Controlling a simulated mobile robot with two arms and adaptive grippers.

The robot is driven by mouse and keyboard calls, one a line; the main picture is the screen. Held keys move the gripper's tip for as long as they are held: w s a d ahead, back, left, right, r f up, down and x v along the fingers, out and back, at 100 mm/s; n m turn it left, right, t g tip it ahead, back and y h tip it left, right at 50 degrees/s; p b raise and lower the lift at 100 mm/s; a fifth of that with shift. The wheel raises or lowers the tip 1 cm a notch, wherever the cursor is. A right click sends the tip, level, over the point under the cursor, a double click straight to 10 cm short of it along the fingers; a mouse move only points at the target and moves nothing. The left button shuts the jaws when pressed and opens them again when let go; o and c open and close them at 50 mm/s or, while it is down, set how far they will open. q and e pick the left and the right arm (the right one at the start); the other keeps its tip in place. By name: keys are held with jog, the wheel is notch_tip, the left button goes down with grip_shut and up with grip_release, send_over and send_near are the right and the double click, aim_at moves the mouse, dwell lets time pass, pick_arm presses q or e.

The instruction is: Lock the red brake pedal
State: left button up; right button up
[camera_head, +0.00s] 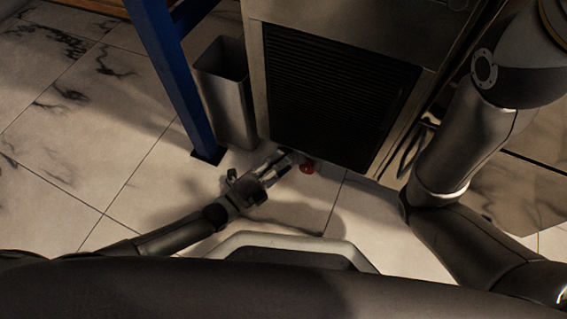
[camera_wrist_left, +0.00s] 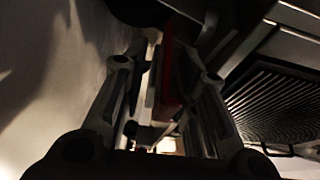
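The red brake pedal (camera_head: 307,167) shows as a small red piece low at the front bottom edge of the steel cabinet, near the floor. My left gripper (camera_head: 289,159) reaches in from the left, its fingertips right beside the pedal. In the left wrist view, the two fingers stand apart, and a red strip of the pedal (camera_wrist_left: 168,70) shows in the gap between them. I cannot tell whether either finger touches it. The fingertips are dark and partly hidden there. My right arm comes in at the right; its gripper is out of view.
The steel cabinet (camera_head: 254,75) with a dark louvred panel (camera_head: 335,95) stands just beyond the pedal. A grey bin (camera_head: 228,105) and a blue post (camera_head: 168,75) stand to its left. The tiled floor (camera_head: 75,150) at the left is clear.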

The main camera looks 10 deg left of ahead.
pick_arm(q)
jog(key=shift+x, duration=0.9)
jog(key=shift+c, duration=0.3)
grip_shut()
